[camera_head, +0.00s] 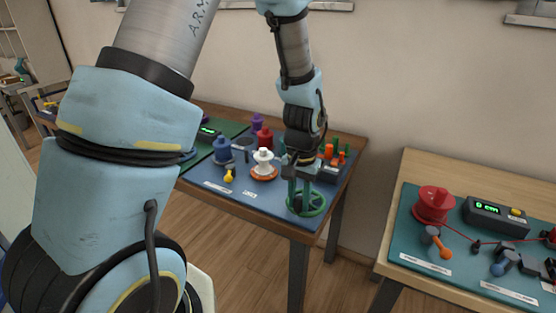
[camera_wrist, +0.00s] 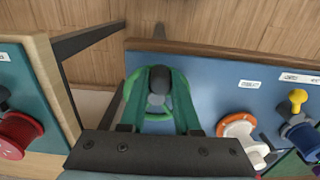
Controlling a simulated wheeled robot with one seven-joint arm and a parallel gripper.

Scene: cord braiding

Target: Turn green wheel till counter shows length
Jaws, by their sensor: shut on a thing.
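The green wheel (camera_head: 305,213) lies at the front right corner of the blue mat on the middle table; its ring also shows in the wrist view (camera_wrist: 129,96). My gripper (camera_head: 305,197) reaches down over it and is shut on its dark upright handle (camera_wrist: 158,82), between two dark green fingers. The fingers hide much of the wheel. A counter (camera_head: 208,131) with a small green display stands behind left on the middle table. Another counter (camera_head: 491,212) with a green display and yellow button stands on the right table. Neither reading is clear to me.
A white and orange spool (camera_head: 264,164) stands left of the wheel, with blue (camera_head: 222,151) and red (camera_head: 265,138) spools beyond. Orange pegs (camera_head: 337,153) stand behind the wheel. The right table holds a red spool (camera_head: 433,206) with red cord. A gap separates the tables.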

